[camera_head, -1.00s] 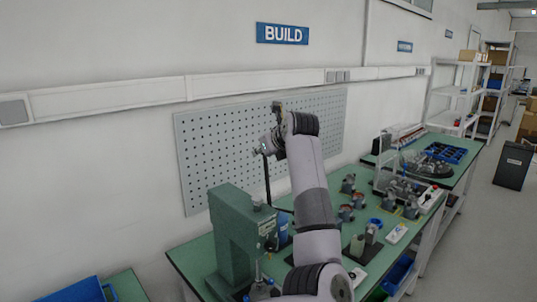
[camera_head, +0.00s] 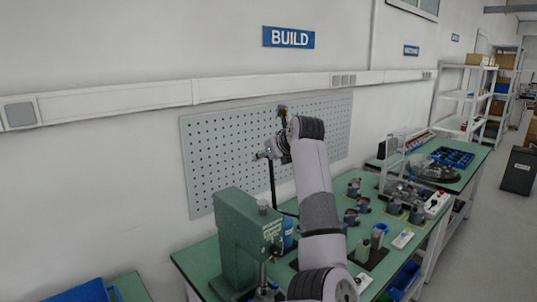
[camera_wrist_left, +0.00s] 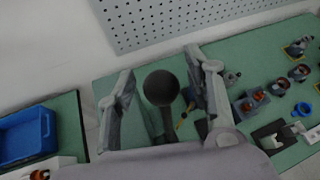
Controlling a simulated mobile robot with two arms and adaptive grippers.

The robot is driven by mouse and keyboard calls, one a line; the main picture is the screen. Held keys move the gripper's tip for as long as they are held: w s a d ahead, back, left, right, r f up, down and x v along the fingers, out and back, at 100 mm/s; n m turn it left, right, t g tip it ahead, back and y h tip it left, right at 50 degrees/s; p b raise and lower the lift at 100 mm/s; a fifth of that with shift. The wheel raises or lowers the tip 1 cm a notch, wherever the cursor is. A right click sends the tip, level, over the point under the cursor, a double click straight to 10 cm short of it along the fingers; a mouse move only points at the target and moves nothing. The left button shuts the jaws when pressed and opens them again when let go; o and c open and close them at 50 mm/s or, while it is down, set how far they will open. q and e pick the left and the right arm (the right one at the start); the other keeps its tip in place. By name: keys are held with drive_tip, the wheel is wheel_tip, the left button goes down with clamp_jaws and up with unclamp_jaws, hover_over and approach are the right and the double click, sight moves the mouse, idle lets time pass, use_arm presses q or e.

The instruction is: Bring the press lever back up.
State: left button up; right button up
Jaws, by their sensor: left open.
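The green press (camera_head: 238,238) stands on the green bench in the head view. Its dark lever rod (camera_head: 272,180) rises nearly upright beside the press head, with its top end at my left gripper. In the left wrist view the lever's round dark knob (camera_wrist_left: 161,88) sits between the two fingers, with a gap on both sides. My left gripper (camera_head: 265,154) is open around the knob and also shows in the left wrist view (camera_wrist_left: 160,84). The knob is hard to make out in the head view. My right gripper is not in view.
A grey pegboard (camera_head: 230,150) is on the wall behind the lever. Several dark motor parts (camera_head: 352,215) stand on the bench to the right of my arm. A blue bin (camera_wrist_left: 27,138) lies left of the press in the left wrist view.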

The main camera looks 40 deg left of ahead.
use_arm(q)
drive_tip(key=v, duration=1.2)
drive_tip(key=shift+f, duration=0.1)
